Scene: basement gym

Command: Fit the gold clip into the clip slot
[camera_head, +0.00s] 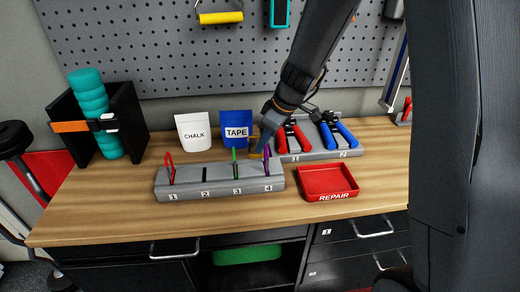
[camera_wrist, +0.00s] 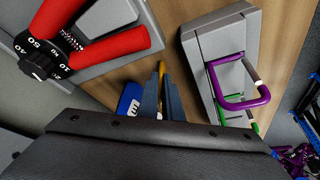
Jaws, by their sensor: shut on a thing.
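The gold clip (camera_head: 253,154) is in my gripper (camera_head: 261,147), above the bench just behind the right end of the grey slot block (camera_head: 220,189). In the wrist view a thin gold edge (camera_wrist: 161,68) shows between my blue-grey fingers (camera_wrist: 164,88); most of the clip is hidden. The block has slots numbered 1 to 4. A red clip (camera_head: 169,167) stands in slot 1, a green clip (camera_head: 235,163) in slot 3 and a purple clip (camera_head: 267,159) in slot 4. Slot 2 (camera_head: 205,179) is empty. The block also shows in the wrist view (camera_wrist: 203,46), beside the fingers.
Behind stand a white CHALK pouch (camera_head: 194,132) and a blue TAPE pouch (camera_head: 236,127). A grey stand (camera_head: 318,154) holds red and blue hand grips right of my gripper. A red REPAIR tray (camera_head: 327,196) lies front right. A black roller holder (camera_head: 130,108) is at left.

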